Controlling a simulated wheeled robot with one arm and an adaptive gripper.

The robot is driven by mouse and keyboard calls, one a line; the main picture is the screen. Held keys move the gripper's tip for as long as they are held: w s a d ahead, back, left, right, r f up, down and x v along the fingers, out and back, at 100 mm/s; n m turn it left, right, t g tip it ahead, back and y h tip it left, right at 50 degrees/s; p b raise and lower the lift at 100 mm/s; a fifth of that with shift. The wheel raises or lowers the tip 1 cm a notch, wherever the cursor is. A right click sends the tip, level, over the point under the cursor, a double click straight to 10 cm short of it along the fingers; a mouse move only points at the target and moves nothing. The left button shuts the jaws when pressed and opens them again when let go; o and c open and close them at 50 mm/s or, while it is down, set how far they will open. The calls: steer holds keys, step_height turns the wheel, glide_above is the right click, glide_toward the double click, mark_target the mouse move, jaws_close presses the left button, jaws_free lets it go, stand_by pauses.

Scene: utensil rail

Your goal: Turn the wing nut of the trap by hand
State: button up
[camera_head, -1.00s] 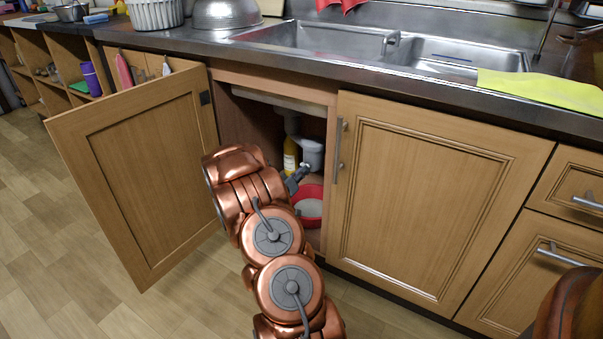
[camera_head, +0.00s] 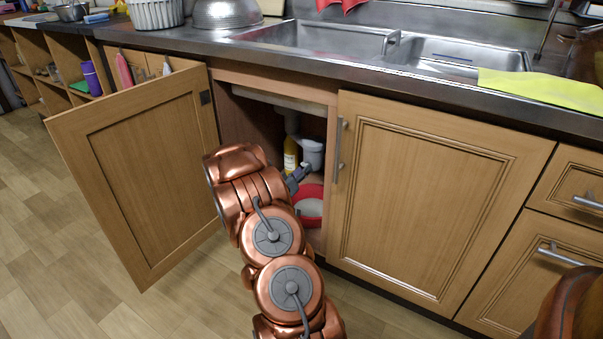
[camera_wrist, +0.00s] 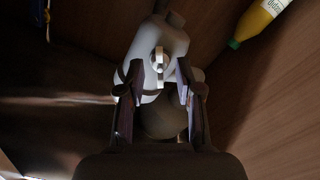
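The white trap (camera_wrist: 165,42) under the sink fills the middle of the wrist view; it also shows in the head view (camera_head: 313,152) inside the open cabinet. Its wing nut (camera_wrist: 159,68) appears as a small pale upright piece on the front of the trap. My gripper (camera_wrist: 158,76) is open, with one finger left and one right of the wing nut. Gaps show between the fingers and the nut, and I cannot tell its depth between them. In the head view my gripper (camera_head: 297,179) is small and partly hidden by my arm.
A yellow bottle (camera_wrist: 258,18) with a green cap lies at the upper right of the wrist view. A red basin (camera_head: 309,190) sits low in the cabinet. The left door (camera_head: 140,175) stands open; the right door (camera_head: 430,190) is shut.

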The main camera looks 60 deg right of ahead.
steer(key=a+p, duration=0.1)
steer(key=a, duration=0.5)
stand_by(0.4)
steer(key=shift+s, duration=0.1)
steer(key=a, duration=1.2)
steer(key=shift+s, duration=0.25)
steer(key=shift+r, duration=0.1)
